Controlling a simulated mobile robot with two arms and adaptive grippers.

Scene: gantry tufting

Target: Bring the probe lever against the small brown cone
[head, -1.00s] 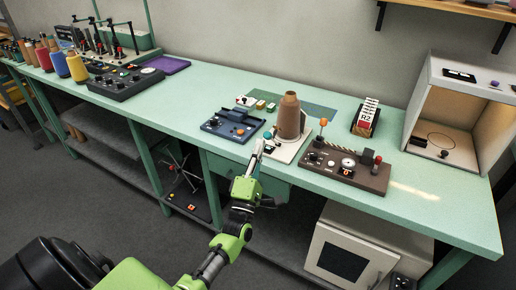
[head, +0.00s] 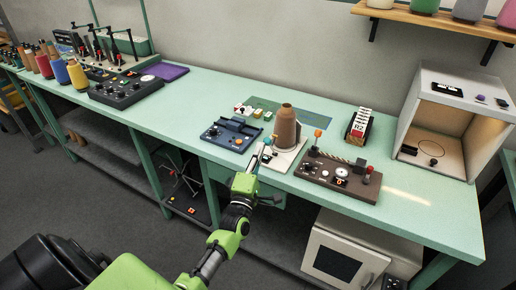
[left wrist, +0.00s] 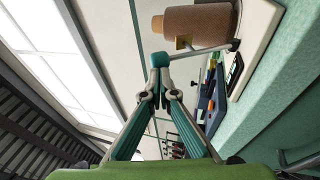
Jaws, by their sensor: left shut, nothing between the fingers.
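The brown cone (head: 285,127) stands upright on a pale base plate (head: 289,156) near the bench's front edge. It also shows large at the top of the left wrist view (left wrist: 205,23). The probe lever (left wrist: 205,49) is a thin metal arm with a dark pivot, a teal knob (left wrist: 160,60) and a small brass piece (left wrist: 183,42) beside the cone. I cannot tell whether the brass piece touches the cone. My left gripper (head: 260,149) is shut and empty, its fingertips (left wrist: 161,82) right at the teal knob, seemingly against it. My right gripper is out of view.
A blue device (head: 232,135) sits left of the plate. A brown control box (head: 338,178) with an orange-knobbed lever stands close on the right. A card holder (head: 359,126) and an open lit booth (head: 452,125) are farther right.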

